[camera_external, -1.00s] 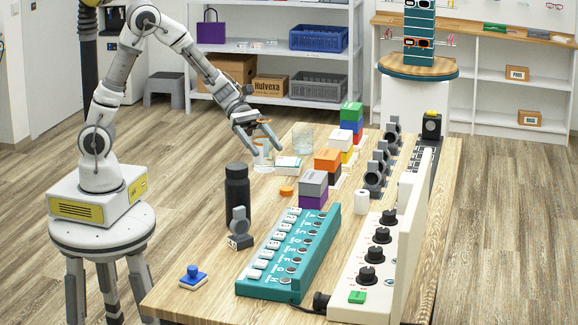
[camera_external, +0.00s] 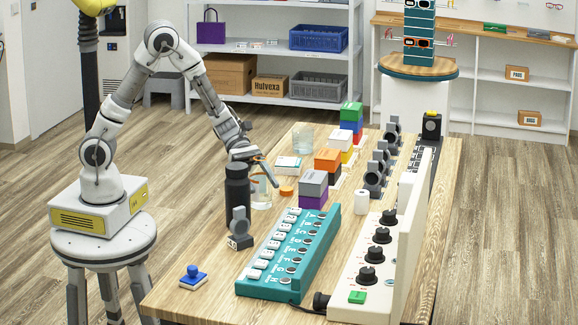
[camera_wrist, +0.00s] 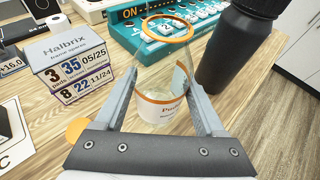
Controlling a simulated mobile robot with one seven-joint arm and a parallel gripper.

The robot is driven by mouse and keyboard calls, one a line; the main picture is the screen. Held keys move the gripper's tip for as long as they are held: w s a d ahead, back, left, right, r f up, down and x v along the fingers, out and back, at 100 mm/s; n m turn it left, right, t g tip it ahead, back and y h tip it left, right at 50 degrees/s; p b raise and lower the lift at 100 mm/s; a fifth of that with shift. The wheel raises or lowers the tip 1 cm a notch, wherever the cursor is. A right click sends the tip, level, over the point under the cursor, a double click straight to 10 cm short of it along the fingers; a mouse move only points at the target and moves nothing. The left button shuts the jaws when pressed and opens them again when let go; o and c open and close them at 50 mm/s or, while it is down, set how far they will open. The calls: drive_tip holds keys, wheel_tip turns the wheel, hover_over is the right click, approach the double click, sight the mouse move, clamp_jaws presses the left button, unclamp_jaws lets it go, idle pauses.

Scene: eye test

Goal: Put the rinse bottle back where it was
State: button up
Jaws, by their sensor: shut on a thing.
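The rinse bottle (camera_external: 262,197) is a clear vessel with an orange ring at its top and an orange-edged white label. My gripper (camera_external: 265,180) is shut on it, near the table's left edge. In the wrist view the bottle (camera_wrist: 160,108) is between the two fingers of my gripper (camera_wrist: 160,76), roughly upright. Its label is only partly readable. I cannot tell whether its base touches the table. In the external view my gripper and wrist hide part of it.
An orange disc (camera_external: 286,190), a grey-and-purple box stack (camera_external: 313,187) and the teal switch panel (camera_external: 303,250) are nearby. A clear beaker (camera_external: 302,142) stands farther back. Bare wood lies around the blue stamp-like object (camera_external: 193,275).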

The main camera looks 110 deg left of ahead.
drive_tip(key=shift+f, duration=0.15)
drive_tip(key=o, duration=1.5)
